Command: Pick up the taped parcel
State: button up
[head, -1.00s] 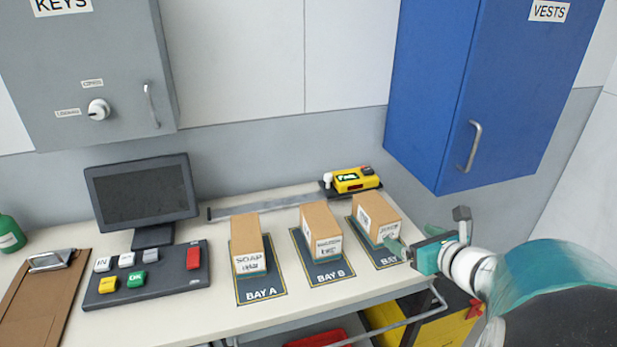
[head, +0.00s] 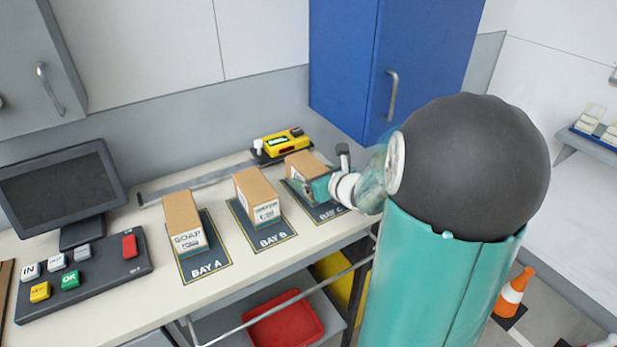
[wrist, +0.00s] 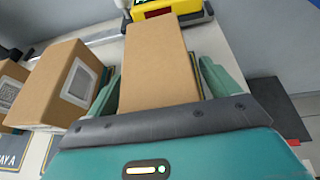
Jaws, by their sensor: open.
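Three brown cardboard parcels stand on dark bay mats on the bench: one on bay A (head: 182,215), one on bay B (head: 257,193), one on bay C (head: 300,160). I cannot make out which is the taped one. My gripper (head: 316,186) is at the bay C parcel and hides part of its front. In the wrist view, the bay C parcel (wrist: 158,62) lies between the green fingers of my open gripper (wrist: 160,84), one on each side. I cannot tell whether either finger touches it. The bay B parcel (wrist: 68,85) stands close to the left finger.
A yellow device (head: 283,143) sits behind the bay C parcel. A monitor (head: 62,185) and button panel (head: 85,275) are at left. A blue cabinet (head: 400,60) hangs above right. A rail (head: 290,303) runs along the bench front. A red tray (head: 280,318) is below.

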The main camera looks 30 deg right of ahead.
jog(key=shift+w+f, duration=0.1)
jog(key=shift+w, duration=0.15)
jog(key=c, duration=1.3)
